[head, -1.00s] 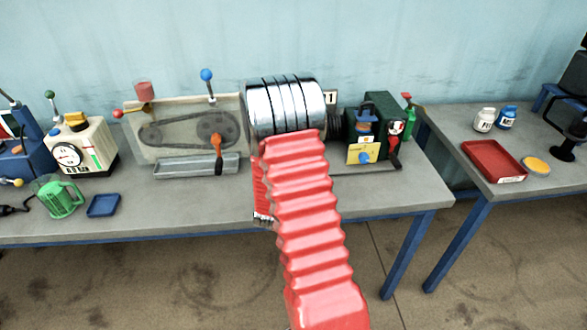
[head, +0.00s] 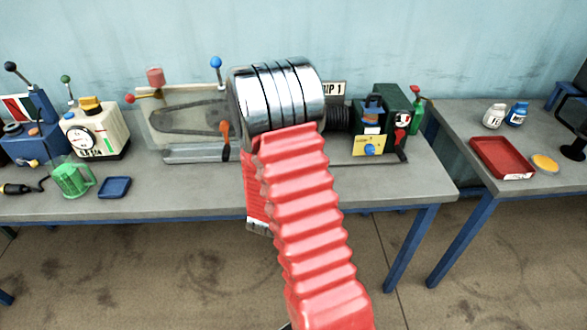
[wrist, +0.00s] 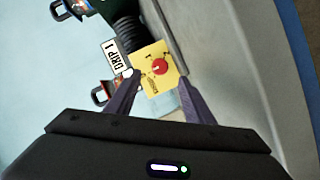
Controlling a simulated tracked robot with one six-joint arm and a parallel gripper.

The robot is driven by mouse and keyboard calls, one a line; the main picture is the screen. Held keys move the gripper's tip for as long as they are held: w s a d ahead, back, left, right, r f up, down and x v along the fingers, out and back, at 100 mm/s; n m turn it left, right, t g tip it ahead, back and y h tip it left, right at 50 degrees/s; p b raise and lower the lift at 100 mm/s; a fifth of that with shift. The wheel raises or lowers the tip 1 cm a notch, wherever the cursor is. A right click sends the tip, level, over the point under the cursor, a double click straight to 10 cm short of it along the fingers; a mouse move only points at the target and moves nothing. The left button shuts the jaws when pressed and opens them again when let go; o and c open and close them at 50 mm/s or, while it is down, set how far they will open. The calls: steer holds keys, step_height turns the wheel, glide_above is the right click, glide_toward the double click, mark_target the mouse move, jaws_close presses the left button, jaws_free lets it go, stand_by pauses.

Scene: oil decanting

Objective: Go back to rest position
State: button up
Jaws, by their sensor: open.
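My gripper (wrist: 155,100) shows in the wrist view with its two dark fingers spread apart and nothing between them. Beyond the fingertips is a yellow panel with a red round mark (wrist: 160,67), beside a "DRIP 1" label (wrist: 116,59). In the head view my red-sleeved arm with its silver joint reaches over the bench and hides my gripper. The bench (head: 370,190) is partly hidden behind the arm.
A green jug (head: 72,178), a blue tray (head: 115,187) and a cream canister (head: 95,135) stand at the left. A belt-drive machine (head: 185,120) is behind the arm. A red tray (head: 500,158) lies on the right table. Clear floor shows in front.

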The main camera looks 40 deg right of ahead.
stand_by(0.3)
steer(key=shift+w+a+r, duration=0.1)
steer(key=shift+w+r, duration=0.05)
steer(key=w+a+r+t+y, duration=0.1)
steer(key=a+r+y, duration=0.5)
steer(key=a, duration=0.5)
steer(key=w+a+r+t+y, duration=0.1)
steer(key=a+r+y, duration=0.3)
steer(key=a+r, duration=0.45)
steer(key=s+a+r+g+y, duration=0.3)
steer(key=s+a, duration=0.6)
steer(key=s, duration=0.1)
steer(key=s+a+r+g, duration=0.1)
steer(key=s, duration=0.6)
steer(key=s+a+m+g, duration=0.1)
steer(key=s, duration=0.7)
steer(key=shift+a+r+g, duration=0.2)
steer(key=shift+r+g, duration=0.1)
steer(key=shift+r, duration=0.1)
